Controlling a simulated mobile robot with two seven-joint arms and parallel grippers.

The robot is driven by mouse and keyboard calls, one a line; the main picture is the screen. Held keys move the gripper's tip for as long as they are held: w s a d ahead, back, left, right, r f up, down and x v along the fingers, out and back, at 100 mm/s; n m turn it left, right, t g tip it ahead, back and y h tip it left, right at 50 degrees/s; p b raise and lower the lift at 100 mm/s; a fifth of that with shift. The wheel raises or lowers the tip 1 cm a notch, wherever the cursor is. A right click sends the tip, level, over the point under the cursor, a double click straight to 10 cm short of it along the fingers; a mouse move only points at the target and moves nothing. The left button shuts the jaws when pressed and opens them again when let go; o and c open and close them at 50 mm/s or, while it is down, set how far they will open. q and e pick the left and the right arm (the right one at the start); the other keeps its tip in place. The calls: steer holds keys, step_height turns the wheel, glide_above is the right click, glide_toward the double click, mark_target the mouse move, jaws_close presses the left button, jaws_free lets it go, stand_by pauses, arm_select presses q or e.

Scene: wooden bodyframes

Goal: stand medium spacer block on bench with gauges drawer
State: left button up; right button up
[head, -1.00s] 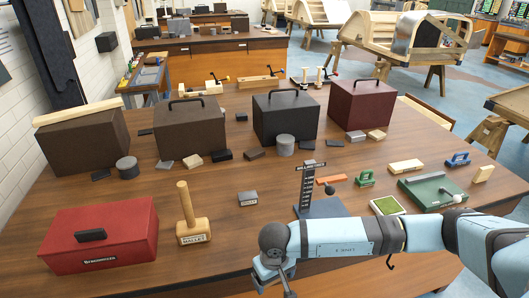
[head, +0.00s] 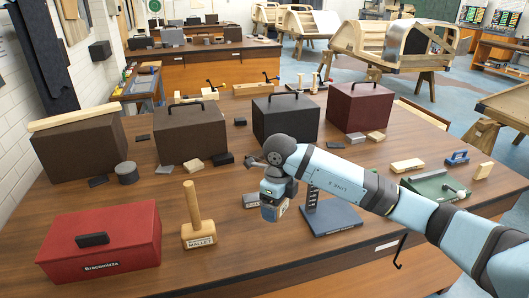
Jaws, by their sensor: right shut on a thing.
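My right arm reaches in from the right over the bench (head: 345,265). My right gripper (head: 273,207) points down above the middle of the bench. It is shut on a small tan block (head: 283,208), mostly hidden by the gripper; I cannot read any label on it or tell its size. A small grey labelled block (head: 250,201) is just left of the gripper and partly hidden by it. A pale label (head: 386,246) is on the bench's front; its writing is too small to read. My left gripper is out of view.
A wooden mallet (head: 197,220) and red toolbox (head: 105,240) stand to the left. A dark height gauge (head: 330,222) is close on the right of the gripper. The bench front between mallet and gauge is clear.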

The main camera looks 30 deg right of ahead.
mark_target(281, 242)
steer(key=r+m, duration=0.1)
steer(key=m, duration=0.1)
steer(key=w+d+r+m, duration=0.1)
steer(key=m, duration=0.1)
steer(key=d+r+m, duration=0.1)
steer(key=m, duration=0.1)
steer(key=shift+w+r+m+b, duration=0.1)
steer(key=shift+w+m+b, duration=0.05)
steer(key=shift+m+b, duration=0.2)
steer(key=shift+w+d+r+m, duration=0.1)
steer(key=shift+d+r+m, duration=0.2)
steer(key=shift+m, duration=0.45)
step_height(281, 242, down, 19)
steer(key=shift+r+p, duration=0.1)
steer(key=shift+p, duration=1.05)
steer(key=shift+f, duration=0.45)
steer(key=shift+f, duration=0.15)
steer(key=o, duration=0.8)
steer(key=shift+c, duration=0.2)
